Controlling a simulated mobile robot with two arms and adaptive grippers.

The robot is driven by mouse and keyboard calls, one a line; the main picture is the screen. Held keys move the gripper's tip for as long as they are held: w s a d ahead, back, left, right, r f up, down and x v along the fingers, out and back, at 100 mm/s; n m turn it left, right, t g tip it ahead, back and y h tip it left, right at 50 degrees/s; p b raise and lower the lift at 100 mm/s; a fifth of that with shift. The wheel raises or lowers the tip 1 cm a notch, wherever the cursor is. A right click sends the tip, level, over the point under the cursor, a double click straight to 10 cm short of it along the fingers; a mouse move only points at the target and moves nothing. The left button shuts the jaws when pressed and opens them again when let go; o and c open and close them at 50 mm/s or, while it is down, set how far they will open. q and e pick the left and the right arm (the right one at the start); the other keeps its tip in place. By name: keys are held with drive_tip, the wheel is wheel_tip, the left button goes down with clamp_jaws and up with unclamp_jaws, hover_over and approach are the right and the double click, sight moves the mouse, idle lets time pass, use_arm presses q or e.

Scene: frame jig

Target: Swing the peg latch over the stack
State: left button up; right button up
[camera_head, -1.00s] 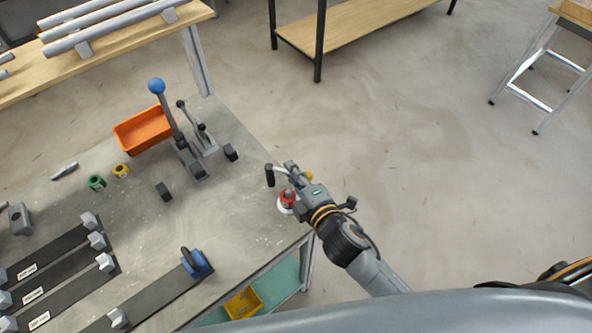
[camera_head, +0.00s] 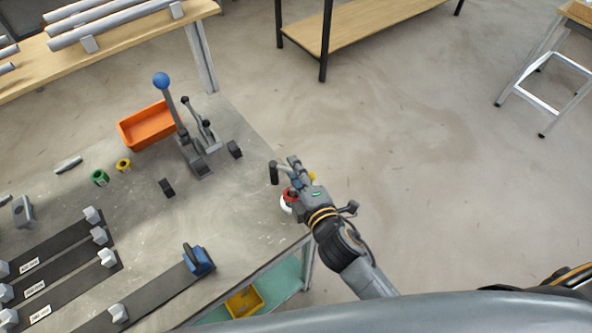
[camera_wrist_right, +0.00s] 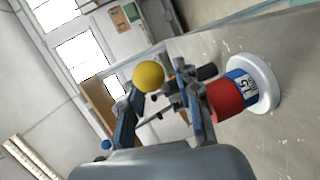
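The stack (camera_wrist_right: 240,92) is a red, blue and white cylinder on its side in the tilted right wrist view. In the head view its white base (camera_head: 286,205) stands near the bench's right corner, its top partly covered by my right gripper. A black upright grip on a metal arm (camera_head: 274,172), seemingly the peg latch, stands just left of the gripper. A yellow ball (camera_wrist_right: 148,76) shows ahead, between the finger lines. My right gripper (camera_wrist_right: 162,100) has its fingers apart; contact with the latch is unclear. My left gripper is not in view.
A toggle lever with a blue ball (camera_head: 161,80), an orange bin (camera_head: 148,125) and small black blocks (camera_head: 234,149) stand left of the gripper. A blue clamp block (camera_head: 199,260) sits on a dark rail in front. Open floor lies to the right.

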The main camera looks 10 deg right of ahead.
drive_tip(key=shift+s, duration=0.1)
drive_tip(key=v, duration=1.2)
drive_tip(key=shift+c, duration=0.4)
